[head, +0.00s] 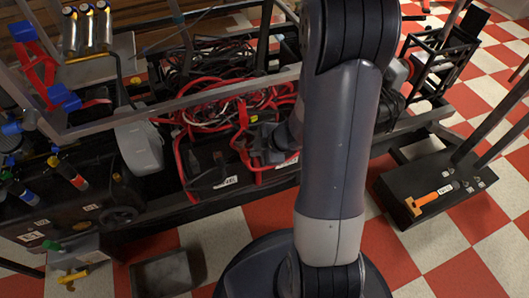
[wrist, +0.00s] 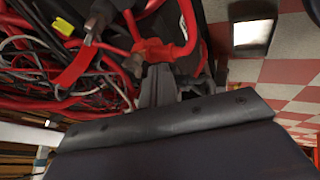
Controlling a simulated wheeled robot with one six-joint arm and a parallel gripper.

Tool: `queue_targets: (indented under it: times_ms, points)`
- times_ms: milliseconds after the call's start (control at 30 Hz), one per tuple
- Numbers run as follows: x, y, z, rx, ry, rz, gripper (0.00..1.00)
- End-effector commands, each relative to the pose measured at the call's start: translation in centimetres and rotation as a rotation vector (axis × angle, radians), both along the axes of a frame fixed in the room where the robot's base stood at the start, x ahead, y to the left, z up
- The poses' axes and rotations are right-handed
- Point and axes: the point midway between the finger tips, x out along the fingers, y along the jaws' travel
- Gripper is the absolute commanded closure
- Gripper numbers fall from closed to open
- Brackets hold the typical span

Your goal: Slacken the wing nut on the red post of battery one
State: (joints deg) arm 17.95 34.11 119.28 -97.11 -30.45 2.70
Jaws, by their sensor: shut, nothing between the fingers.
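A black battery (head: 208,176) with a white label lies in the frame tray, left of my arm, with red cables over it. No battery number is readable. In the wrist view, a red clamp or terminal (wrist: 156,50) joins a red cable, with a dull metal piece (wrist: 132,64) at its left that looks like a wing nut. A second metal fitting (wrist: 97,20) is at upper left beside a red strap. My gripper (wrist: 156,74) is shut and empty, its tips just below the red terminal; contact cannot be told. In the head view my gripper (head: 260,140) is over the battery area, partly behind my arm.
Tangled red, black and white cables (head: 215,95) lie behind the battery. A metal frame bar (head: 190,102) crosses above. A grey rounded box (head: 139,148) stands at left. An orange-handled tool (head: 430,200) lies on a black tray at right. Checkered floor surrounds it.

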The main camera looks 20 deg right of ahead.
Motion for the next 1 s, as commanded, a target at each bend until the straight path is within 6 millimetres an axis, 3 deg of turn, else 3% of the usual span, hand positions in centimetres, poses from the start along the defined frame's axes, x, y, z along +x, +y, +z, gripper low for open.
queue_targets:
  times_ms: [33,100,400,1000]
  points:
    - [0.5,0.4,-1.4,0.0,0.0,0.002,1.0]
    - [1.0,0.8,-2.2,0.0,0.001,0.001,1.0]
    - [4.6,0.8,-1.6,0.0,-0.002,-0.001,1.0]
    - [5.0,0.9,-1.4,0.001,0.001,0.009,1.0]
